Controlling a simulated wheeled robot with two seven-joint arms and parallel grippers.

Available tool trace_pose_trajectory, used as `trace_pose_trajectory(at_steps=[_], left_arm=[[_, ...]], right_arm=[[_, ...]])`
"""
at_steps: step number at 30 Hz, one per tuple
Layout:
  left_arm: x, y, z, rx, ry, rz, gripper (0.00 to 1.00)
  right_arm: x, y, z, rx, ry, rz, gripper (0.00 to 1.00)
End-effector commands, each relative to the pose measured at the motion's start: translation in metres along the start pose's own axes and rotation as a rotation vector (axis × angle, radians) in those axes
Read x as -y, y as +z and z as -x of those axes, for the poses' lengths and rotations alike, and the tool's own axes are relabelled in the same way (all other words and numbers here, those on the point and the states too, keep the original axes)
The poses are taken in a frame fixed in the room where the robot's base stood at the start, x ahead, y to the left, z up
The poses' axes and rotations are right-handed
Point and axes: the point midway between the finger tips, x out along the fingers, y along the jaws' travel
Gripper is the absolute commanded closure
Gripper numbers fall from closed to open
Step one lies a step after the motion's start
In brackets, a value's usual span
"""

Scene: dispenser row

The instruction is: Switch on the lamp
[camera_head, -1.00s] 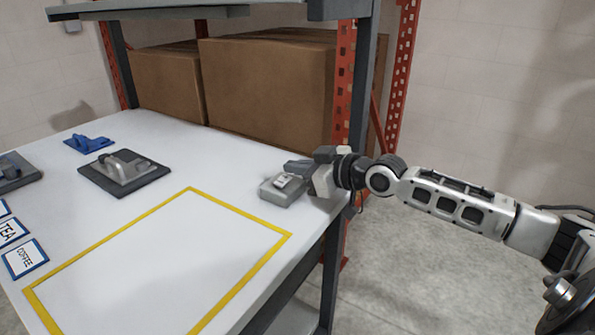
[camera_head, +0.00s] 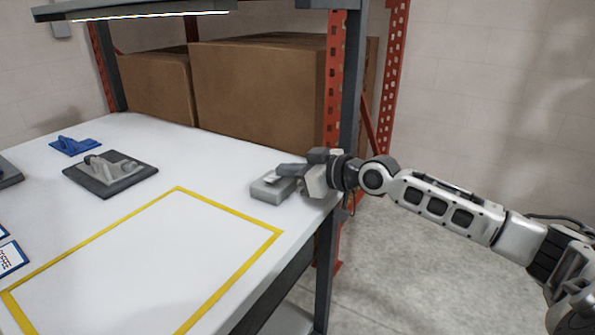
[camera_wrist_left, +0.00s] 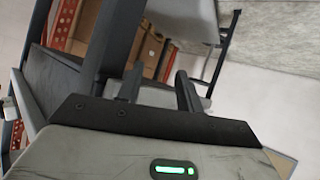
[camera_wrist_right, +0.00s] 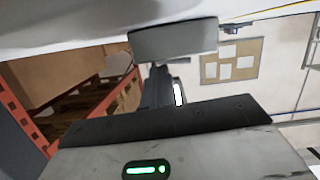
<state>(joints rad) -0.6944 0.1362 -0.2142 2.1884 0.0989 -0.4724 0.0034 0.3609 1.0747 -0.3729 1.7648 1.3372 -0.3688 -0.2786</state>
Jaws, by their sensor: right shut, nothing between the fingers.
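The lamp (camera_head: 150,15) is a thin strip along the underside of the upper shelf, and it glows white. A grey switch box (camera_head: 268,190) sits on the white table near its right edge. The box also shows in the right wrist view (camera_wrist_right: 173,40). My right gripper (camera_head: 291,170) is shut and empty, with its fingertips at the top of the box. Whether they touch it I cannot tell, and its rocker is mostly hidden by the fingers. My left gripper (camera_wrist_left: 159,90) shows only in the left wrist view, with its fingers apart and nothing between them.
A yellow outline (camera_head: 232,214) marks a clear table area. A grey device on a dark base (camera_head: 110,183) and a blue one (camera_head: 75,146) stand left. Blue-edged labels (camera_head: 10,257) lie at the left edge. A rack post (camera_head: 345,100) and cardboard boxes (camera_head: 262,90) stand behind.

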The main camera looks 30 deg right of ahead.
Motion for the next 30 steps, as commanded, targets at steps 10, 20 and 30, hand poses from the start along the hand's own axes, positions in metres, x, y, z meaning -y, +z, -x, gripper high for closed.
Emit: trace_pose_trajectory(at_steps=[10,20,30], left_arm=[[0.000,0.007,-0.002,0.003,0.004,0.016,0.64],[-0.001,-0.004,0.003,-0.005,0.003,0.013,0.64],[0.002,-0.022,0.016,0.036,-0.028,-0.046,0.64]], right_arm=[[0.000,0.004,0.032,0.008,0.001,0.004,1.00],[0.001,-0.004,0.058,0.002,-0.003,-0.006,1.00],[0.001,-0.006,0.079,0.002,-0.002,-0.011,1.00]])
